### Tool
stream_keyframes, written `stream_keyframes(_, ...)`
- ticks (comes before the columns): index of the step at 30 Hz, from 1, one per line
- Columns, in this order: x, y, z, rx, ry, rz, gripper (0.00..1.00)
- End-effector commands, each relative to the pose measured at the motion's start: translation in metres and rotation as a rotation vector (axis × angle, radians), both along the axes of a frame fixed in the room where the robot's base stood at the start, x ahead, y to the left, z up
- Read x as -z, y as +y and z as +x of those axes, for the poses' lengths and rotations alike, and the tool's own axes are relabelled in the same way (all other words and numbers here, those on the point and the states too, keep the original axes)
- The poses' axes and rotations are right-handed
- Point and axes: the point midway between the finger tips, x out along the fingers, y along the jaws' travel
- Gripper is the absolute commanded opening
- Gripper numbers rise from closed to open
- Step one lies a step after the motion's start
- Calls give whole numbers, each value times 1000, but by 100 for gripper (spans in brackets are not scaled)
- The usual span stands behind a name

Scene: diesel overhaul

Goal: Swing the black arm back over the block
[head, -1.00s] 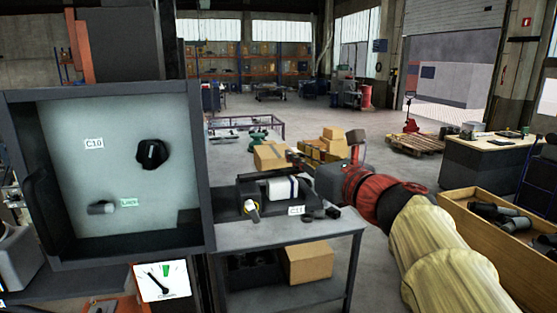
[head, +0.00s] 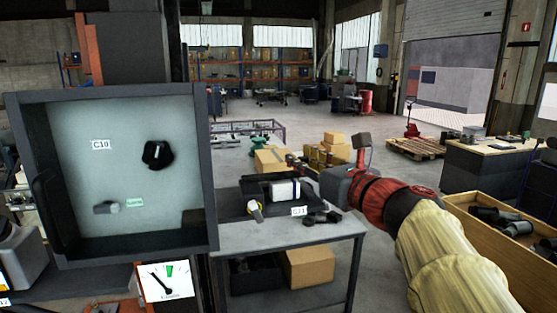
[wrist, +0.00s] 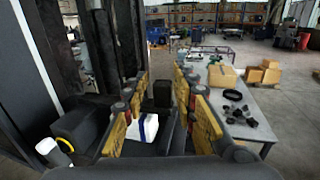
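The white block (head: 285,190) sits in the black fixture labelled C11 on the grey table. In the wrist view it shows with a blue band (wrist: 143,128), beside my left finger. A black bar, seemingly the black arm (head: 262,177), lies low along the back of the fixture in the head view. In the wrist view a dark upright piece (wrist: 162,93) stands between my fingertips; I cannot tell if it belongs to the arm. My gripper (wrist: 160,80) is open, its yellow-padded fingers spread over the fixture. No contact is clear.
A cabinet with a black knob (head: 157,154) stands close on the left. Loose black parts (head: 322,218) lie on the table right of the fixture. Cardboard boxes (head: 270,160) stand behind. A wooden crate (head: 480,228) is at the right.

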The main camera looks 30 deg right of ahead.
Motion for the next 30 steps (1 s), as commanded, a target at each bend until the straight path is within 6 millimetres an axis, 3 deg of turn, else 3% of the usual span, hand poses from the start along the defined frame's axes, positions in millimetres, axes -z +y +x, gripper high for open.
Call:
stream_keyframes(14,-6,-1,0,1,-1,-1,35)
stream_keyframes(30,-90,-1,0,1,0,-2,35)
